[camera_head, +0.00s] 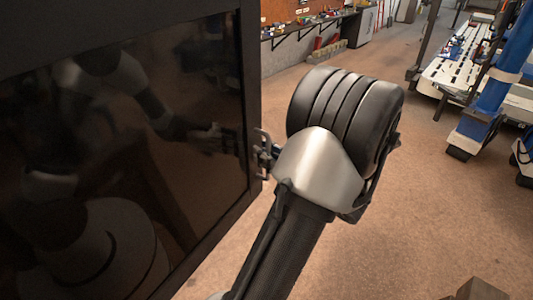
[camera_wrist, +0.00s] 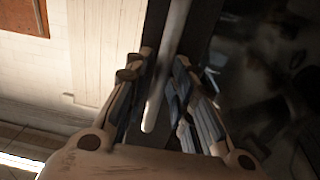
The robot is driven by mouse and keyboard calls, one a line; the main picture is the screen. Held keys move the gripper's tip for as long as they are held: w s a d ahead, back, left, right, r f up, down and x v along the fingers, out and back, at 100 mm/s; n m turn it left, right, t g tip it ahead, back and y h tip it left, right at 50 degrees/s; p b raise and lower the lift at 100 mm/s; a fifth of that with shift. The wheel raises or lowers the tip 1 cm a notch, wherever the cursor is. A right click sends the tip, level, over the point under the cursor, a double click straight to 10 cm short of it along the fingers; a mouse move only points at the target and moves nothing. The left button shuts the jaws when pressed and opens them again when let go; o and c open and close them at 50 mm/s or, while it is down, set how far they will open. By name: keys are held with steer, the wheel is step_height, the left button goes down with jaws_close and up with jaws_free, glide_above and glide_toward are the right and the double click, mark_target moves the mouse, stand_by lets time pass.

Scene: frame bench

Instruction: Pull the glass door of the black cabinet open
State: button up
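The black cabinet's glass door (camera_head: 150,130) fills the left of the head view, dark and reflecting my own body. Its black frame (camera_head: 249,90) runs down the right side. I see no clear gap at the door's edge. A slim light handle bar (camera_wrist: 172,40) runs down the middle of the wrist view. My gripper (camera_head: 268,154) is at the handle on the door's right edge. In the wrist view my gripper (camera_wrist: 160,82) is open, one finger on each side of the bar, with space visible beside it. Contact cannot be told.
A wall shelf (camera_head: 305,25) with small items stands at the back. A white slatted rack (camera_head: 470,55) and a blue post (camera_head: 505,70) stand at the right. A brown box corner (camera_head: 480,290) shows at the bottom right. The carpet floor (camera_head: 430,210) between is clear.

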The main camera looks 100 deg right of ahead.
steer(key=shift+o, duration=0.5)
steer(key=shift+s, duration=0.15)
steer(key=v, duration=1.2)
